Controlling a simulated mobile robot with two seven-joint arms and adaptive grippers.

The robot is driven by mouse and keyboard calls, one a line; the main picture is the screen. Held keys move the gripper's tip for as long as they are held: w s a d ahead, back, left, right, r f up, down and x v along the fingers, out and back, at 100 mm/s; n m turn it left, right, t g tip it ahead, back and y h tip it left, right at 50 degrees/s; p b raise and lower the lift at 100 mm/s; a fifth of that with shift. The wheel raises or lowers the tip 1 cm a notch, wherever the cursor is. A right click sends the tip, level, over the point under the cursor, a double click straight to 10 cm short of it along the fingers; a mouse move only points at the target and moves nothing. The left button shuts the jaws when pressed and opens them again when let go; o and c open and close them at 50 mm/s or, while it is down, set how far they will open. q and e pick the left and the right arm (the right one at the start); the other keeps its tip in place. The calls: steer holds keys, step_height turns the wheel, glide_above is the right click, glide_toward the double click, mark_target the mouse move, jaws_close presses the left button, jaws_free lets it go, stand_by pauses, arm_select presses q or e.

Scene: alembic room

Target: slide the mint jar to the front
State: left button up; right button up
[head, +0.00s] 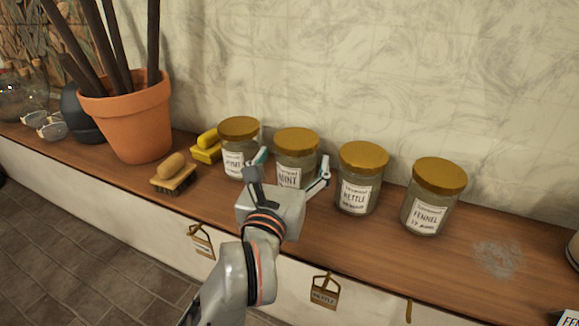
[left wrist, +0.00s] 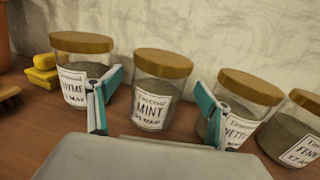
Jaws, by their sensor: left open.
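The mint jar (head: 297,147) is glass with a gold lid and a white label reading MINT. It stands upright on the wooden shelf, second from the left in a row of jars. In the left wrist view the mint jar (left wrist: 156,90) stands ahead, between the two fingers and beyond their tips. My left gripper (head: 291,166) is open and empty in front of the jar, its fingers spread to either side of it. It also shows in the left wrist view (left wrist: 159,98). Contact with the jar cannot be seen. My right gripper is not in view.
The thyme jar (head: 239,145) stands close left of the mint jar; the nettle jar (head: 360,178) and fennel jar (head: 435,195) stand right. A brush (head: 174,175), yellow blocks (head: 207,147) and a terracotta pot (head: 135,120) are further left. The shelf's front strip (head: 345,240) is clear.

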arm_select(q)
steer(key=shift+x, duration=2.05)
steer(key=shift+c, duration=0.5)
steer(key=c, duration=1.4)
